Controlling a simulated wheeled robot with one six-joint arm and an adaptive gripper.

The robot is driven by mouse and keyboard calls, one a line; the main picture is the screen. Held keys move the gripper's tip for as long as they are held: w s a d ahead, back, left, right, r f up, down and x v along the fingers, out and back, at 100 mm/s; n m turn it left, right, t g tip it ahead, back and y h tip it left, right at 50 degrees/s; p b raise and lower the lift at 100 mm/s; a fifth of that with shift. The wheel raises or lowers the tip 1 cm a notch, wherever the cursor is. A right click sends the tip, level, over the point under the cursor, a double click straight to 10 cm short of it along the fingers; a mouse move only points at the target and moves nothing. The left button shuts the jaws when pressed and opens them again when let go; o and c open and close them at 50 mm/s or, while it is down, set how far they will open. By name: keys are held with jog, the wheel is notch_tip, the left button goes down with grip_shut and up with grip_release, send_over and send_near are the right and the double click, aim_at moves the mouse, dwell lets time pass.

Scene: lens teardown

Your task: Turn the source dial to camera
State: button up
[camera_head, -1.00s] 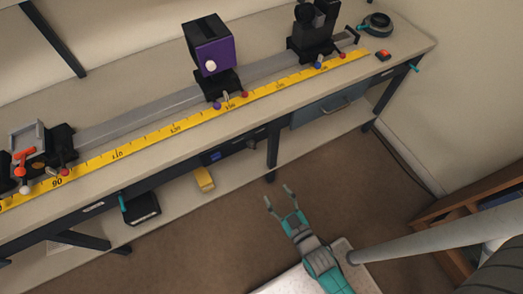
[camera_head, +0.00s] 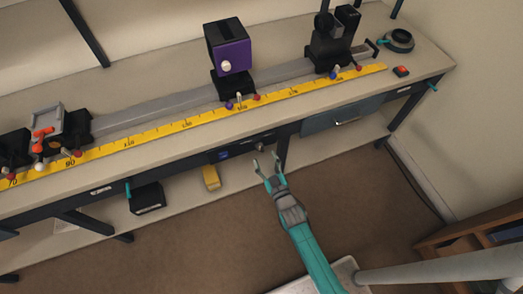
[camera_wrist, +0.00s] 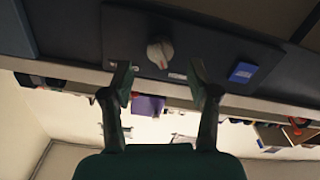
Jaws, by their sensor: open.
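The source dial (camera_wrist: 160,52) is a small grey knob on a dark panel (camera_wrist: 215,42) under the bench edge. Small pale marks lie beside it, too small to read. In the head view the dial (camera_head: 260,147) shows as a small knob right of a blue square (camera_head: 223,155). My gripper (camera_head: 266,159) is open and empty, just in front of the panel, close to the dial. In the wrist view my gripper (camera_wrist: 160,76) has its two fingers apart, one to each side of the dial's line, and does not appear to touch it.
The bench top (camera_head: 150,155) above carries a yellow ruler (camera_head: 200,121), a rail and a purple-faced box (camera_head: 233,56). A drawer (camera_head: 340,113) is right of the panel. A yellow block (camera_head: 211,178) and a black box (camera_head: 147,198) sit below the bench.

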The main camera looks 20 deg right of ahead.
aim_at(262, 151)
jog(key=shift+w, duration=2.2)
grip_shut()
jog(key=shift+m, duration=0.3)
jog(key=m, duration=1.1)
jog(key=shift+m, duration=0.3)
